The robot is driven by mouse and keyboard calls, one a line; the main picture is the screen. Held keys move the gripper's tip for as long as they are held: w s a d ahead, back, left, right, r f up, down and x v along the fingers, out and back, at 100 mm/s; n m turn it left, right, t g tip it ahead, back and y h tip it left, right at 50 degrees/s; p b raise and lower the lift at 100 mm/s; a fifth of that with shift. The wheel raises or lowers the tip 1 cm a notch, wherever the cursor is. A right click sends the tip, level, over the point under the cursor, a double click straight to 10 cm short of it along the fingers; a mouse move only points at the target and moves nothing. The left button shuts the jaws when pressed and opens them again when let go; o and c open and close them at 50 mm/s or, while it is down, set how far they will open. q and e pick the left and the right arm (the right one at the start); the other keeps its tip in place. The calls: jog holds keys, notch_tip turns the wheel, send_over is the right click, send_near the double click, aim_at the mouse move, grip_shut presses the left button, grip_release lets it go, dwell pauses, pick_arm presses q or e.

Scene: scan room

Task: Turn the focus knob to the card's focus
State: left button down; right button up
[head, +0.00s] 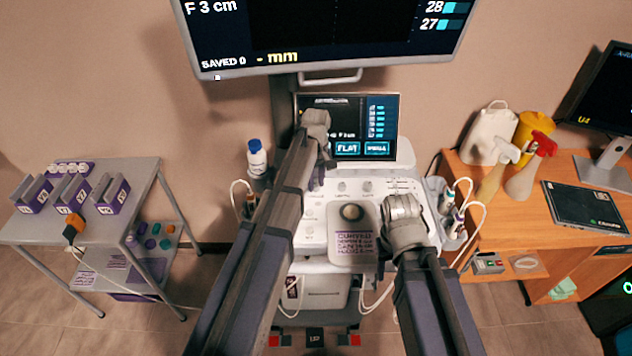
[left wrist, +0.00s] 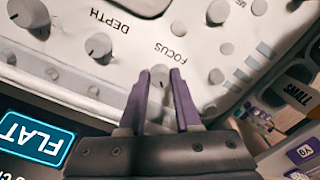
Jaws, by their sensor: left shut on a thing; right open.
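The focus knob (left wrist: 160,75) is a small grey knob on the white console panel, with the word FOCUS printed beside it. In the left wrist view my left gripper (left wrist: 161,92) has its two purple fingers on either side of this knob, shut on it. In the head view my left gripper (head: 318,178) is at the panel's upper left, and the arm hides the knob. A card (head: 357,244) with purple lettering is on the console's front; its small lines are too blurred to read. The large screen (head: 330,35) reads "F 3 cm". My right gripper (head: 402,208) is open over the panel's right side.
The depth knob (left wrist: 98,45) is beside the focus knob. A smaller touchscreen (head: 362,122) stands behind the panel. A bottle (head: 257,158) is at the console's left. A grey cart (head: 140,175) is further left, and a wooden desk (head: 560,222) with spray bottles is at right.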

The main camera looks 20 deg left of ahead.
dwell(0.4)
pick_arm(q)
jog(key=m, duration=0.8)
jog(key=shift+m, duration=0.4)
jog(key=m, duration=0.4)
jog(key=shift+m, duration=2.4)
jog(key=c, duration=0.6)
grip_release()
